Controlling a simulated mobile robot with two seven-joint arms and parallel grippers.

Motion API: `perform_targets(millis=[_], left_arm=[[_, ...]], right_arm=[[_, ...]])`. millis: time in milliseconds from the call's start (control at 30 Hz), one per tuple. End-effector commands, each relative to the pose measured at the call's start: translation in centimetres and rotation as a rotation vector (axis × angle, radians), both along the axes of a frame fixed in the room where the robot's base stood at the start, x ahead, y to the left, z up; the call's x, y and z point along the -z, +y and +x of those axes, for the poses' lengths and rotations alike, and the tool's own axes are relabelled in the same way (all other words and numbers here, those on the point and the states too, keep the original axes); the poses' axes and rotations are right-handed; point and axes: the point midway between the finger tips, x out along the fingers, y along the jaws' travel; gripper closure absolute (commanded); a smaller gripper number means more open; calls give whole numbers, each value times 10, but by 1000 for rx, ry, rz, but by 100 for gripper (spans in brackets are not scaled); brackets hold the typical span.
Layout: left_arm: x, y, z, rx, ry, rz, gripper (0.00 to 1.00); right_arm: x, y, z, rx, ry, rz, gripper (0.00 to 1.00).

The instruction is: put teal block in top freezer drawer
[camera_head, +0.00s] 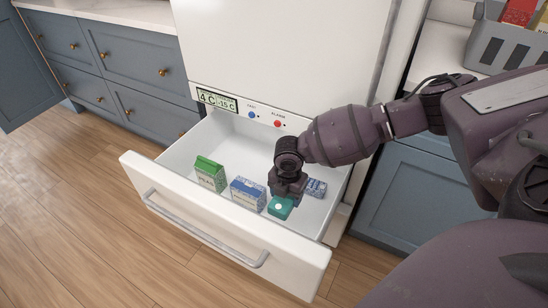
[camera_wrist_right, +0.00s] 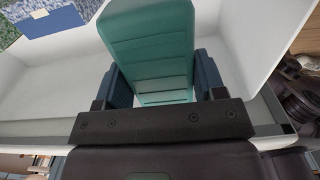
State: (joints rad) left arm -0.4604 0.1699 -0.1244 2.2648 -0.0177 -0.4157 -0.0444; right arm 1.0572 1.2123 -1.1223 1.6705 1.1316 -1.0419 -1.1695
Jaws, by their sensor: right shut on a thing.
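The teal block (camera_head: 280,207) is in my right gripper (camera_head: 283,195), over the right part of the open top freezer drawer (camera_head: 228,228). In the right wrist view the teal block (camera_wrist_right: 152,52) stands between the two dark fingers of the right gripper (camera_wrist_right: 160,85), which are shut on its sides. The drawer's pale wall (camera_wrist_right: 248,40) shows around it. I cannot tell whether the block touches the drawer floor. My left gripper is not in view.
The drawer also holds a green carton (camera_head: 210,173), a blue and white box (camera_head: 248,194) and a small blue box (camera_head: 316,188). Blue cabinets (camera_head: 120,75) stand at the left. A grey basket (camera_head: 505,45) sits on the right counter. Wooden floor in front is clear.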

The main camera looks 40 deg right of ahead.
Motion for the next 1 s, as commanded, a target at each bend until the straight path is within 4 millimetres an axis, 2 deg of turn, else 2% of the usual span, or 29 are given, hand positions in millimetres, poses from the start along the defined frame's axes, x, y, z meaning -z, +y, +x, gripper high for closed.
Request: perform_targets(millis=[33,400,533,800,1000], left_arm=[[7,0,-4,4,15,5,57],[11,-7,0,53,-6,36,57],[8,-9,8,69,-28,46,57],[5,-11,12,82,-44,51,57],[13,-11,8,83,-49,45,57]], right_arm=[[19,1,-3,0,12,0,68],[98,1,-4,1,13,1,68],[115,1,-3,1,9,1,68],[127,1,-1,2,4,2,68],[160,1,-3,1,10,1,68]])
